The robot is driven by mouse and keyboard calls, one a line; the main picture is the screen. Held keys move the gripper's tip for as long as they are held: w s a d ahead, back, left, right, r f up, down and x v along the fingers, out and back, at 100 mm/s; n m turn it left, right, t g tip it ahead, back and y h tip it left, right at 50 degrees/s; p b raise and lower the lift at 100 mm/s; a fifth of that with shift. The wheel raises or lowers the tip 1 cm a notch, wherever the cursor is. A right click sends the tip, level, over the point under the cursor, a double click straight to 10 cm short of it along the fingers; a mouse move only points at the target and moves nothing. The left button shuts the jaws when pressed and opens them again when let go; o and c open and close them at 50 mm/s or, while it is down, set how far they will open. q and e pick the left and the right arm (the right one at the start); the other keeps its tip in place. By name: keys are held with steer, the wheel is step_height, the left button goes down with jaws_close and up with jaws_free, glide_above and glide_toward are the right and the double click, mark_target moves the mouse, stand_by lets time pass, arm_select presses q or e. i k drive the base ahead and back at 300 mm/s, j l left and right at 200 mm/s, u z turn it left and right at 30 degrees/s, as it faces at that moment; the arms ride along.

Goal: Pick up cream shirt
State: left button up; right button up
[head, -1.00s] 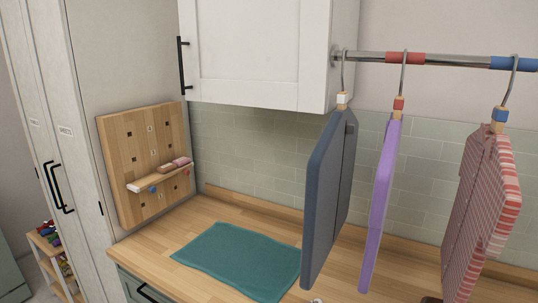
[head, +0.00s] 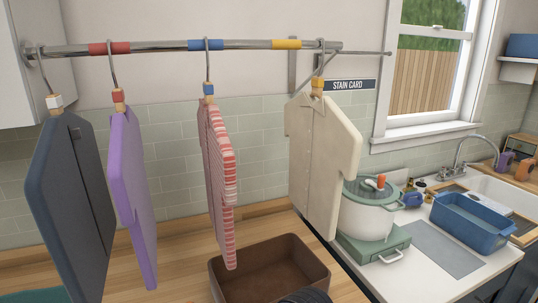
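The cream shirt (head: 325,160) hangs at the right end of the metal rail (head: 150,47), on a hanger with a yellow block at its neck. It hangs upright, in front of the tiled wall and to the left of a white pot. No gripper touches it in the head view. Neither of my grippers can be made out in this view. A dark rounded shape shows at the bottom edge, too cut off to identify.
A dark shirt (head: 70,200), a purple shirt (head: 132,195) and a red striped shirt (head: 215,180) hang to the left. A brown bin (head: 228,290) stands on the wooden counter. A white pot (head: 365,218), a blue basin (head: 470,222) and a sink stand right.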

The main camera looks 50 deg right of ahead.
mark_target(325, 148)
steer(key=z, duration=2.05)
steer(key=i+l, duration=0.15)
steer(key=l, duration=0.2)
steer(key=i+l, duration=0.15)
steer(key=l, duration=0.25)
steer(key=i+l, duration=0.15)
steer(key=l, duration=0.2)
steer(key=u, duration=0.05)
